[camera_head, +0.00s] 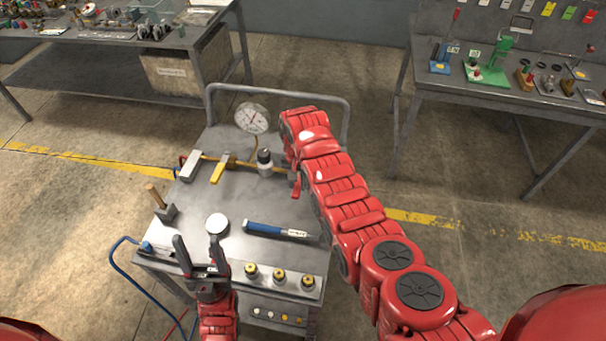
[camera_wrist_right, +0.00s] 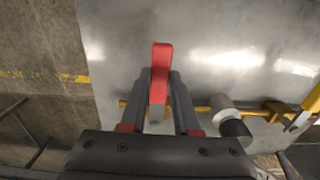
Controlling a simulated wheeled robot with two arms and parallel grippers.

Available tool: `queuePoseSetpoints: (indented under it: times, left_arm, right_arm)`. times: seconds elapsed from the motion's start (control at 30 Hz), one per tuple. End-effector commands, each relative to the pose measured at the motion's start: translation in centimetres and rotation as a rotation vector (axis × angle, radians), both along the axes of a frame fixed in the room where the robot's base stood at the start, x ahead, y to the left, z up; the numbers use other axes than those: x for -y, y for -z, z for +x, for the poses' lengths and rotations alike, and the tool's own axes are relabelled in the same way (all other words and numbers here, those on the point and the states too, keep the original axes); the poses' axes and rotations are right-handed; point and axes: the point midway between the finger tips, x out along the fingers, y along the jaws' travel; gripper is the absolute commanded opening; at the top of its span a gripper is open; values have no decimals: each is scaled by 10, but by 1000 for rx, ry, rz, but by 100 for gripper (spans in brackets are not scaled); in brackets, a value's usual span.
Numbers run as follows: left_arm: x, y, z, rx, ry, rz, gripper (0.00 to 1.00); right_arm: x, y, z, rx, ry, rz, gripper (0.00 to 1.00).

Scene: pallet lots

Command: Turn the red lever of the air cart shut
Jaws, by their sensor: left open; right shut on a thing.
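The air cart (camera_head: 190,238) is a grey metal cart, with a brass pipe (camera_head: 240,163) running across its top towards the back. The red lever (camera_head: 296,189) is at the pipe's right end, partly hidden behind my right arm. In the right wrist view the red lever (camera_wrist_right: 161,62) stands between the two fingers of my right gripper (camera_wrist_right: 159,88), which is shut on it. The lever points across the pipe there. My left gripper (camera_head: 197,243) is open and empty over the cart's front left edge.
A round gauge (camera_head: 251,118), a yellow lever (camera_head: 221,170) and a black-and-grey fitting (camera_head: 265,162) are along the pipe. A blue-handled tool (camera_head: 278,231) and a white disc (camera_head: 217,224) lie on the cart top. Loaded benches stand behind left and right.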

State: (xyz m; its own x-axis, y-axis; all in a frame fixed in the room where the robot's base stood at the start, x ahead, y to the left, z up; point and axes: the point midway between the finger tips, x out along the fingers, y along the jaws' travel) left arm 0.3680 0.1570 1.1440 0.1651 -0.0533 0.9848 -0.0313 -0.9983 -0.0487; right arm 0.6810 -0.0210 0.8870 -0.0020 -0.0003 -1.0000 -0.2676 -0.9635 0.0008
Motion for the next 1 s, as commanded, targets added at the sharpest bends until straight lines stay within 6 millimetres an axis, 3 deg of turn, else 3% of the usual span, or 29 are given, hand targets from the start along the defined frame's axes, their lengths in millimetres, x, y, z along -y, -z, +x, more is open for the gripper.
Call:
queuePoseSetpoints:
  times: [0.43,0.47,0.6,1.0]
  left_arm:
    - [0,-2,0,0,0,0,61]
    - [0,-2,0,0,0,0,61]
    - [0,-2,0,0,0,0,61]
    - [0,0,0,0,0,0,61]
  right_arm:
    - [-2,0,1,6,10,2,0]
    - [-2,0,1,6,10,2,35]
    - [-2,0,0,5,9,2,60]
    - [-2,-4,0,3,8,1,60]
